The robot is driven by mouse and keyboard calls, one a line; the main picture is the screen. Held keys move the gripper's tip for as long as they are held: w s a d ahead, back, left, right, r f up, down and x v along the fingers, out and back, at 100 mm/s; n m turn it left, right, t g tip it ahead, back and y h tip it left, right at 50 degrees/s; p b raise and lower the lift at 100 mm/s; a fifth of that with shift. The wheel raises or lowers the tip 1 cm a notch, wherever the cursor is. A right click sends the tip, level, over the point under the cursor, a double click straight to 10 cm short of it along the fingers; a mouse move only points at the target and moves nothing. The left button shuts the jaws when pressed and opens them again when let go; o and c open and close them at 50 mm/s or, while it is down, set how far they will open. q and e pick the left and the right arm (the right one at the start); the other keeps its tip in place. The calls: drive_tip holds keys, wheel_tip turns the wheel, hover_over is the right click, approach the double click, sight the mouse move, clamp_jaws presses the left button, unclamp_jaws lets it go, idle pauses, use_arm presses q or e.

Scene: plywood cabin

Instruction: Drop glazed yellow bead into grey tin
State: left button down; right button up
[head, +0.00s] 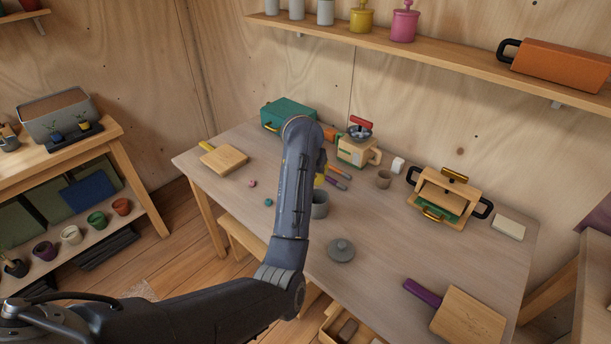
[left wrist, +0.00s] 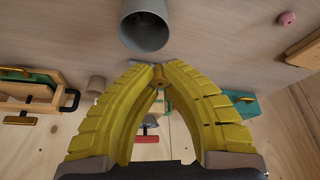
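The grey tin (head: 320,205) stands open on the table, partly behind my left forearm. In the left wrist view the tin (left wrist: 145,28) is just beyond the fingertips, apart from them. My left gripper (left wrist: 160,76) has yellow fingers that come together at the tips. A small amber-yellow piece, seemingly the glazed yellow bead (left wrist: 161,78), is pinched between them and mostly hidden. In the head view my left gripper (head: 320,180) is largely hidden behind its own arm, near the tin. My right gripper is in neither view.
A grey lid (head: 341,250) lies in front of the tin. A pink bead (head: 252,183) and a teal bead (head: 268,202) lie to the left. A toy coffee machine (head: 354,152), small cup (head: 383,179) and toaster (head: 446,195) stand behind and right.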

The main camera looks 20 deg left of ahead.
use_arm(q)
drive_tip(key=shift+f, duration=3)
drive_tip(key=c, duration=1.5)
unclamp_jaws()
drive_tip(key=shift+o, duration=0.2)
drive_tip(key=shift+d+r, duration=0.1)
drive_tip(key=shift+v, duration=3.65)
